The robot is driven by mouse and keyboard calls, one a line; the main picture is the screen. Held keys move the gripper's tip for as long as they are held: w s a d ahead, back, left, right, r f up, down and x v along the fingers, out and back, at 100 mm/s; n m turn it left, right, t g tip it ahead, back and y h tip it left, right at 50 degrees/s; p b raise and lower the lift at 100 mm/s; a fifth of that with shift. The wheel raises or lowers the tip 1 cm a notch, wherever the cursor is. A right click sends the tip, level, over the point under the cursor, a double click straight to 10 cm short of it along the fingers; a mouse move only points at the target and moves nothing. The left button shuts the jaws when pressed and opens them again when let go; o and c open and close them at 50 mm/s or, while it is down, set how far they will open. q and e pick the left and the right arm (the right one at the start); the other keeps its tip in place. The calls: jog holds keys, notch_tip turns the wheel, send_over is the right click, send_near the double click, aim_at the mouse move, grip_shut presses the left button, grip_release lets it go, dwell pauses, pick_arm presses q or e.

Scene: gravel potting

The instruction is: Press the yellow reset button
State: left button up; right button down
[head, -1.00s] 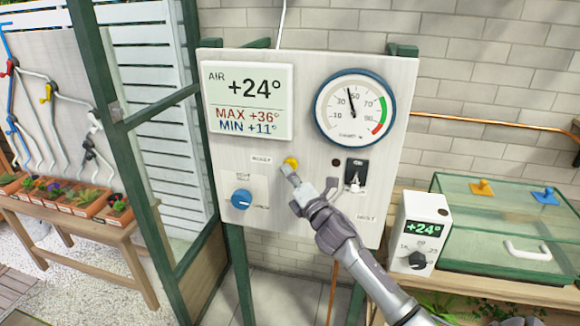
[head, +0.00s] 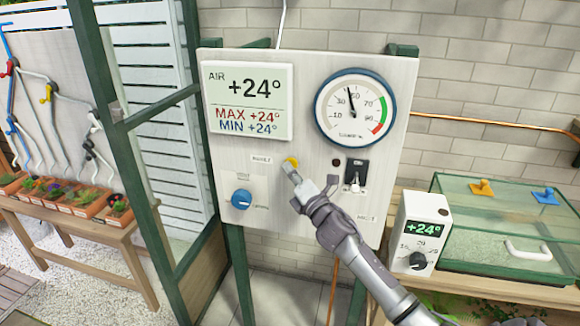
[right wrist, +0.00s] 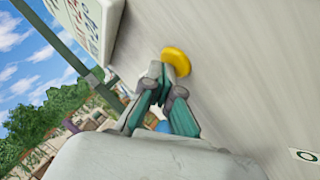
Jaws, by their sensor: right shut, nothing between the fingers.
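The yellow reset button (head: 290,162) is on the white panel (head: 300,100), below the air display. My right gripper (head: 289,170) is shut and empty, with its fingertips at the button's lower edge in the head view. In the right wrist view the fingertips (right wrist: 160,75) are right against or very close to the yellow button (right wrist: 176,61); I cannot tell if they touch it. The air display (head: 248,102) reads +24°, MAX +24° and MIN +24°. My left gripper is not in view.
A blue knob (head: 241,199) sits lower left on the panel, and a black toggle switch (head: 355,175) sits right of the button. A round gauge (head: 354,108) is above. A glass case (head: 500,235) and a small controller (head: 420,232) stand at the right.

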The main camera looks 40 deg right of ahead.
jog(key=shift+s+a, duration=0.65)
jog(key=shift+a, duration=0.05)
jog(key=s+a+p, duration=0.1)
jog(key=s+a, duration=0.2)
jog(key=a, duration=0.1)
jog(key=shift+s, duration=0.15)
dwell(0.4)
dwell(0.7)
